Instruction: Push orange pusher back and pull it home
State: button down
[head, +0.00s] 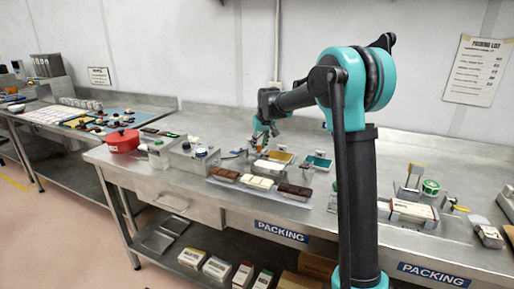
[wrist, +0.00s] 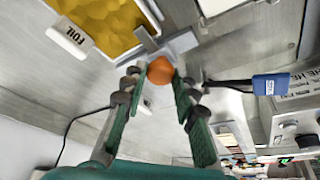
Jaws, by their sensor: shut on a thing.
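The orange pusher knob (wrist: 160,70) is round and sits between the fingertips of my gripper (wrist: 157,80) in the wrist view. The fingers are shut on it from both sides. A grey metal bar and plate (wrist: 180,45) lie just beyond the knob, beside the gold foil. In the head view my gripper (head: 264,138) is low over the packing bench, near its back; the knob cannot be clearly made out there.
Gold foil (wrist: 105,18) with a white FOIL tag (wrist: 68,36) lies close by. A blue-tagged tool (wrist: 271,84) is to the right. Chocolate bars (head: 259,182) lie along the bench (head: 165,180) front; a teal tray (head: 319,161) is behind.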

jog(key=w, duration=0.2)
jog(key=w+d, duration=0.2)
jog(key=w, duration=0.1)
jog(key=shift+w+d+r, duration=0.1)
jog(key=shift+w+d, duration=0.05)
jog(key=shift+w, duration=0.2)
jog(key=c, duration=1.2)
grip_release()
jog(key=shift+w, duration=0.1)
jog(key=v, duration=1.2)
jog(key=shift+s, duration=0.2)
